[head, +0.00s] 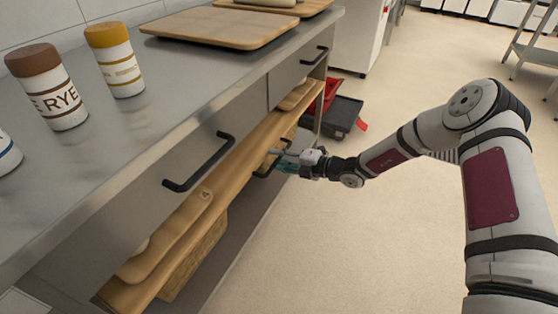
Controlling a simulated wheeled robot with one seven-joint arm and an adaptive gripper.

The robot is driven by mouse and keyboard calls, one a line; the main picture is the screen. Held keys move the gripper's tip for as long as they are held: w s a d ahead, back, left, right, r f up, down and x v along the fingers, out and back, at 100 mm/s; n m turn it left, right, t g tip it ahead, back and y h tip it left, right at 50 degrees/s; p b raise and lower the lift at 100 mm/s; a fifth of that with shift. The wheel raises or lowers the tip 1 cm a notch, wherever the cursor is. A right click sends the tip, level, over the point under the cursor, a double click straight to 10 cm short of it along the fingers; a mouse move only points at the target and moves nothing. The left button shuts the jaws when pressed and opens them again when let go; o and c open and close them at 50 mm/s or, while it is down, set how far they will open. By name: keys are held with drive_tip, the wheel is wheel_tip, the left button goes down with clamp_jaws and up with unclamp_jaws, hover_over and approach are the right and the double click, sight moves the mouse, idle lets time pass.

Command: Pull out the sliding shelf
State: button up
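The sliding shelf (231,172) is a long light-wood board under the steel counter, running from the lower left to the upper middle of the head view. A dark handle (262,174) shows at its front edge, partly hidden by my gripper. My gripper (280,161) is at this handle, with its grey and teal fingers pointing left toward the shelf. The fingers are small here and overlap the handle, so I cannot tell whether they are closed around it or only beside it.
Above the shelf are drawer fronts with black handles (199,163). Wooden boards (170,237) lie on the shelf, and a wicker basket (196,262) is below. Jars (48,88) and a wooden tray (222,28) stand on the counter. A dark toolbox (340,114) is behind; open floor lies right.

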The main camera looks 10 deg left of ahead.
clamp_jaws()
drive_tip(key=shift+d, duration=0.1)
drive_tip(key=f+p+v, duration=0.3)
drive_tip(key=v, duration=1.2)
drive_tip(key=d+f+p+v, duration=0.1)
drive_tip(key=f+p+v, duration=0.2)
drive_tip(key=v, duration=1.2)
drive_tip(key=shift+s+d+f+p, duration=0.2)
drive_tip(key=shift+s+d+p, duration=0.15)
drive_tip(key=shift+d, duration=0.15)
unclamp_jaws()
drive_tip(key=v, duration=1.2)
